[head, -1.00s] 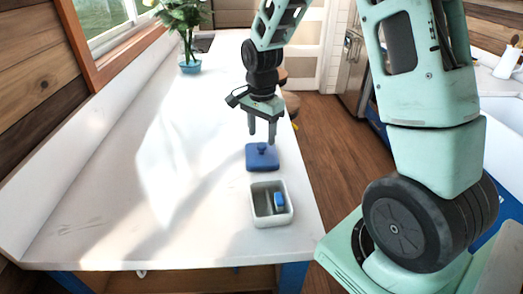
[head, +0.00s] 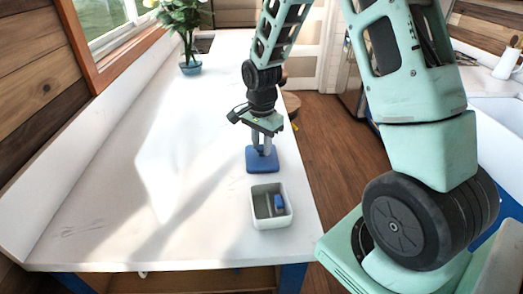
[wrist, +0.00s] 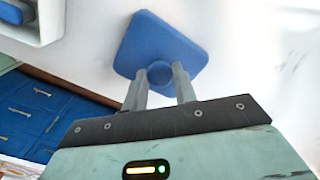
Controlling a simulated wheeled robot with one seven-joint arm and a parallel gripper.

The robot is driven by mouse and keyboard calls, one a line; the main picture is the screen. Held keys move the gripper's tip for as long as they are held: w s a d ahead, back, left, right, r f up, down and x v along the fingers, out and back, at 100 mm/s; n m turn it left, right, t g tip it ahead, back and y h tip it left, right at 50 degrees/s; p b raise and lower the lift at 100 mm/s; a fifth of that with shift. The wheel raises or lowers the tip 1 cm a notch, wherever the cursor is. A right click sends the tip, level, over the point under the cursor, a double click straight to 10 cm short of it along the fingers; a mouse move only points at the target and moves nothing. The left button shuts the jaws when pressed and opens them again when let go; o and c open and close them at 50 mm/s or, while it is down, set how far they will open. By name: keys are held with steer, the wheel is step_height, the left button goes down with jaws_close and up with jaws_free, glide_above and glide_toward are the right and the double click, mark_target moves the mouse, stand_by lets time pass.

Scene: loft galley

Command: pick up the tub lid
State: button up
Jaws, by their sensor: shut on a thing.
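The tub lid (head: 262,164) is a blue rounded square with a round knob on top. It lies on the white counter just behind the tub in the head view. In the wrist view the lid (wrist: 163,42) shows flat, with its knob (wrist: 160,73) between my fingertips. My gripper (head: 262,150) is down over the lid and shut on its knob; the fingers also show in the wrist view (wrist: 160,78). The tub (head: 272,222) is a pale open box in front of the lid, with a small blue item (head: 280,202) inside. The lid appears to rest on the counter.
The white counter (head: 150,200) is clear to the left of the lid and tub. Its right edge runs close beside them, above the wooden floor (head: 330,150). A glass vase of flowers (head: 190,66) stands at the far end near the window.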

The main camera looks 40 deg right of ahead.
mark_target(261, 147)
step_height(261, 147, up, 10)
steer(key=b, duration=0.2)
stand_by(0.8)
